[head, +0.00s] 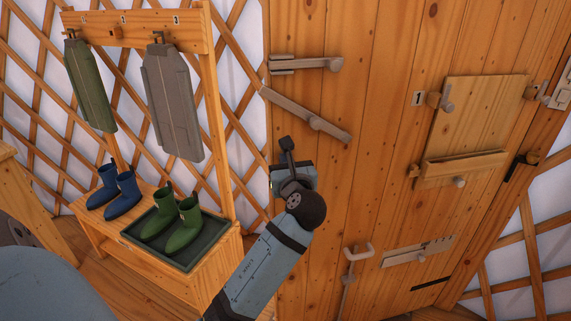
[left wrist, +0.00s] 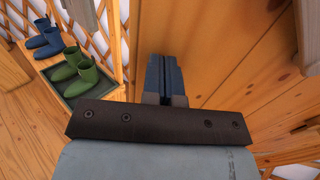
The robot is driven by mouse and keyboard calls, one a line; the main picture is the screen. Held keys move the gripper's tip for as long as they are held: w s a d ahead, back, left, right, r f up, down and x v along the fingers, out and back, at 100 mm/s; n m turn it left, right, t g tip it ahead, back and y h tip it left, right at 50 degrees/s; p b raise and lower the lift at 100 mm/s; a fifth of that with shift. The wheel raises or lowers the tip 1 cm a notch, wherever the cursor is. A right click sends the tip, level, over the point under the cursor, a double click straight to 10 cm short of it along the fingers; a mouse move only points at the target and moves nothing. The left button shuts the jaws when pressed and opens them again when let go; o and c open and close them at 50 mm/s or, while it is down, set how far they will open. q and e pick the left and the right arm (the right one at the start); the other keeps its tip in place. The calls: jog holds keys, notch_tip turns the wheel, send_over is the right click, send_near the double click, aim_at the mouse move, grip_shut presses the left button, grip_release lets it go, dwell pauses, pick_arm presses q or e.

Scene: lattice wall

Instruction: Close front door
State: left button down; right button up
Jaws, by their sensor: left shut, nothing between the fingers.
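The front door (head: 385,120) is a tall panel of wooden planks that fills the right half of the head view. My left gripper (head: 287,145) is shut and empty in front of the door's left edge. Its fingers (left wrist: 163,72) point along the planks in the left wrist view; whether they touch the door is unclear. My right gripper is not in view.
A wooden rack (head: 135,32) with hanging green and grey garments stands left of the door. Its bench (head: 205,270) holds blue boots (head: 122,192) and green boots (head: 180,225) on a dark tray. Lattice wall (head: 248,100) lies behind.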

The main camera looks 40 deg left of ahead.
pick_arm(q)
jog(key=shift+w+a, duration=0.15)
jog(key=shift+a, duration=0.05)
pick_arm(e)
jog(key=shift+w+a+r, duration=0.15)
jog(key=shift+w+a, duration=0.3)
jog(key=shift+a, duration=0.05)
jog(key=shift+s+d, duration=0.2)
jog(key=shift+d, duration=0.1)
